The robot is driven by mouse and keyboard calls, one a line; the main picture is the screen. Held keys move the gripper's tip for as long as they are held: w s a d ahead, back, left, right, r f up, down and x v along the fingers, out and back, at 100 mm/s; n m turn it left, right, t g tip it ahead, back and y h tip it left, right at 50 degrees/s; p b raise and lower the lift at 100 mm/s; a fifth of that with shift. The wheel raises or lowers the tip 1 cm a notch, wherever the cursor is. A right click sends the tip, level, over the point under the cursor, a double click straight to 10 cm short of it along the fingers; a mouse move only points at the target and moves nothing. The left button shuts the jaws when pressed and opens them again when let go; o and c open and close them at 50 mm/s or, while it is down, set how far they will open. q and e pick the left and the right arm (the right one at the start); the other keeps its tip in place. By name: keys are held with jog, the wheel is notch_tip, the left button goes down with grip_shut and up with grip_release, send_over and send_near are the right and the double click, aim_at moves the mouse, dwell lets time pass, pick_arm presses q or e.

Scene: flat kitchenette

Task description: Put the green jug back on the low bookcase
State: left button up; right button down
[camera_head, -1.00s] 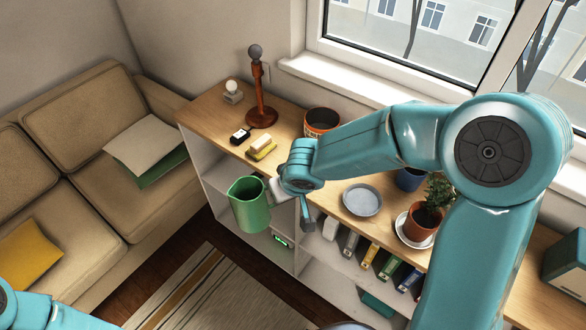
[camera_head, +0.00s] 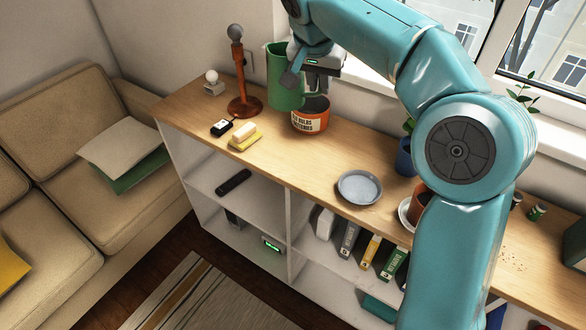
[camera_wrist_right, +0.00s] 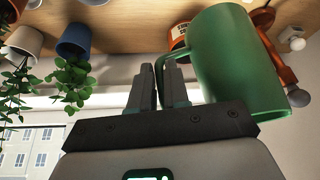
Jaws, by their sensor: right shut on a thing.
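The green jug (camera_head: 284,88) is held roughly upright over the back of the low bookcase (camera_head: 290,165), between the red lamp stand and the orange pot. My right gripper (camera_head: 306,82) is shut on the jug's handle. In the right wrist view the fingers (camera_wrist_right: 163,82) close around the green handle, with the jug (camera_wrist_right: 240,65) to their right. Whether the jug's base touches the wooden top cannot be told. My left gripper is not in view.
The orange lettered pot (camera_head: 310,119) stands close to the jug's right. The red lamp stand (camera_head: 242,85) is to its left. Bare wood lies between.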

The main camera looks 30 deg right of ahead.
jog(key=shift+m, duration=0.4)
jog(key=shift+s+d+f+b, duration=0.2)
jog(key=shift+f+b, duration=0.55)
jog(key=shift+f, duration=2.4)
jog(key=shift+s+d+f+b, duration=0.15)
jog(key=shift+f+b, duration=0.6)
jog(key=shift+f, duration=2.35)
jog(key=shift+s+d+f+b, duration=0.2)
jog(key=shift+f+b, duration=0.55)
jog(key=shift+f, duration=2.4)
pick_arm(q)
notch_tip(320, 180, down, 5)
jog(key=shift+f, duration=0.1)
pick_arm(e)
jog(key=shift+s+a, duration=0.1)
jog(key=shift+a, duration=0.05)
jog(key=shift+f, duration=0.1)
jog(key=c, duration=1.1)
grip_release()
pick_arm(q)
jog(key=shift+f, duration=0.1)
